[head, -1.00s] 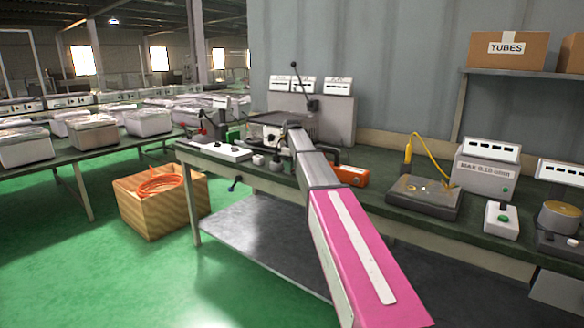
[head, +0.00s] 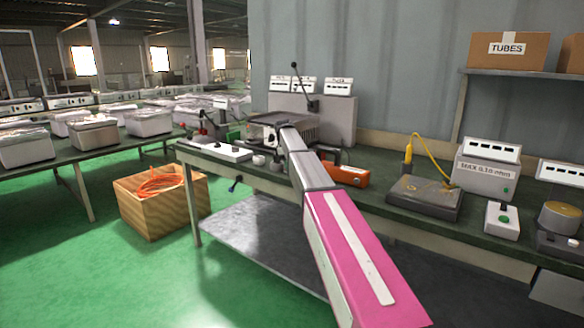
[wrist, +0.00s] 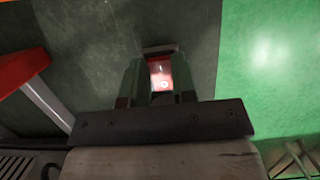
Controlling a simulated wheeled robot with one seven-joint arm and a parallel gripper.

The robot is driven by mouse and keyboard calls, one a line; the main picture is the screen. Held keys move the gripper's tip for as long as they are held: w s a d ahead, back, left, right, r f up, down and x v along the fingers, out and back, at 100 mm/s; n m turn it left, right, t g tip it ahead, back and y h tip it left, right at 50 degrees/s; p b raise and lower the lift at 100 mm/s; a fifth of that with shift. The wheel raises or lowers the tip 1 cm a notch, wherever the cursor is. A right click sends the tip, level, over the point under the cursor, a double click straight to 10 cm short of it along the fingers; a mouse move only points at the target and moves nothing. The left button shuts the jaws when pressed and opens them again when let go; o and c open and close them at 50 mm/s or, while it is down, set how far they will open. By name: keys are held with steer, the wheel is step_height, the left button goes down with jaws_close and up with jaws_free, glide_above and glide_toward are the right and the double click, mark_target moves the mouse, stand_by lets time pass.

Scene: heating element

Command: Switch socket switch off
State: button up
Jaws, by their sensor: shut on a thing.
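In the wrist view my gripper (wrist: 158,85) points down at the dark green bench top. Its two fingers are closed around a small red, lit-looking piece (wrist: 160,74), which appears to be the socket switch. A grey edge shows just beyond the fingertips. Most of the piece is hidden by the fingers, so I cannot tell its on or off position. In the head view my arm reaches over the bench, and the fingertips are not clear there. A white strip-like unit (head: 220,151) lies on the bench to the left of my wrist.
The bench also holds an orange box (head: 345,175), a dark plate (head: 424,197) with a yellow-handled tool, and a white box with a green button (head: 502,221). A wooden crate with orange cable (head: 160,200) stands on the floor. A red-orange part (wrist: 20,68) shows in the wrist view.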

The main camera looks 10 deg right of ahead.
steer(key=o, duration=0.9)
steer(key=shift+r, duration=0.1)
steer(key=v, duration=1)
steer(key=shift+r, duration=0.3)
